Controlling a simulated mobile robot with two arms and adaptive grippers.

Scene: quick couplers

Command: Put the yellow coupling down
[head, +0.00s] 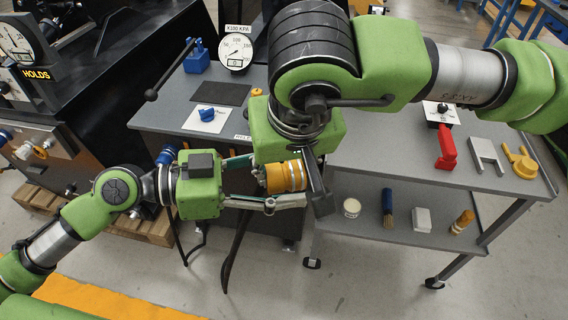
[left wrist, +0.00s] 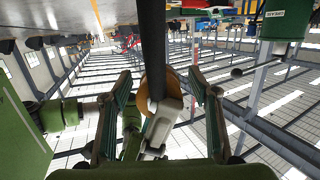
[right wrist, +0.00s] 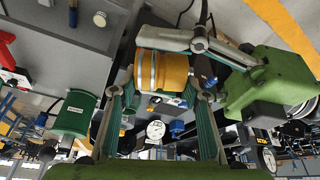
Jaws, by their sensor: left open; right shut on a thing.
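The yellow coupling (head: 284,177) is a short yellow cylinder with pale bands at its right end. It is held in the air in front of the cart and also shows in the right wrist view (right wrist: 172,72). My right gripper (head: 294,174) comes down from above and is shut on it. My left gripper (head: 266,184) comes from the left, with its open fingers on either side of the coupling. In the left wrist view a finger of my right gripper and a dark bar partly hide the coupling (left wrist: 155,92). Contact with the left fingers cannot be told.
The grey cart (head: 365,155) stands behind, carrying a red handle (head: 446,148), a grey fork-shaped piece (head: 487,155) and a yellow part (head: 520,162). Its lower shelf holds a tub (head: 352,208) and brush (head: 387,207). The left bench has a dark mat (head: 220,93) and gauge (head: 236,47).

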